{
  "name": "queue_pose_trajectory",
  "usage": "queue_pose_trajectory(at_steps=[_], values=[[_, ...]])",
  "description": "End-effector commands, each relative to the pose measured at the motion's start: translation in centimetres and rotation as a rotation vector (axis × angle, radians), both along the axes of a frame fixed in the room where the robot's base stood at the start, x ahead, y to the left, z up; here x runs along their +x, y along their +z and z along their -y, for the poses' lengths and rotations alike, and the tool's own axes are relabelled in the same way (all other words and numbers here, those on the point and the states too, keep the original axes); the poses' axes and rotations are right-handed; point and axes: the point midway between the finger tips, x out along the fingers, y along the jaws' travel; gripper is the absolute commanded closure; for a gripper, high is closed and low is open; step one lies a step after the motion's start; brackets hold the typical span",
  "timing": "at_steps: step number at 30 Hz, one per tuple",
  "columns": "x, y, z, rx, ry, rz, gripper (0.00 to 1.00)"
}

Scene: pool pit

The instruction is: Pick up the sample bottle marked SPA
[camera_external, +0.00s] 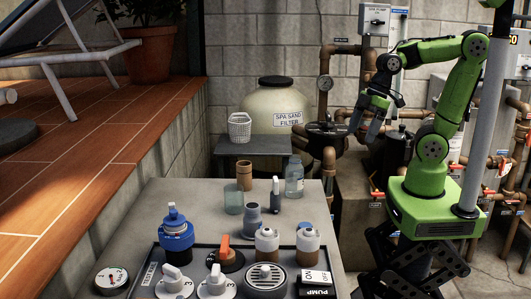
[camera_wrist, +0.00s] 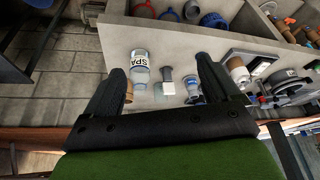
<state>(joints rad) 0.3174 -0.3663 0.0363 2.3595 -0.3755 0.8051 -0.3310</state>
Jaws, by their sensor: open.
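The sample bottle marked SPA (camera_wrist: 140,72) shows in the wrist view between my fingers, nearer the left one, with its label readable. In the external view it is the clear bottle (camera_external: 294,180) standing at the far right corner of the grey table (camera_external: 165,200); its label cannot be read there. My gripper (camera_external: 364,131) is open and empty, up in the air to the right of the bottle and apart from it. In the wrist view my gripper (camera_wrist: 158,62) has its two dark fingers spread wide.
Near the bottle stand a brown cylinder (camera_external: 244,175), a greenish glass jar (camera_external: 234,201), a slim grey item (camera_external: 275,193) and a grey fitting (camera_external: 252,217). A dark tray with pump parts fills the table's front. A filter tank (camera_external: 276,112) and pipes stand behind.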

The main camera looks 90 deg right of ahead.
Motion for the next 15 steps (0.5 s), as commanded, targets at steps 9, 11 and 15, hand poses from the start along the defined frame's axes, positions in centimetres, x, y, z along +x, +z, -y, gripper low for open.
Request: queue_pose_trajectory(at_steps=[9,11,15], values=[[9.9,-9.5,6.5,0.375,0.460,0.264,0.11],[10.6,-10.2,8.4,0.424,0.498,0.384,0.11],[11.0,-10.6,11.5,0.474,0.539,0.595,0.11]])
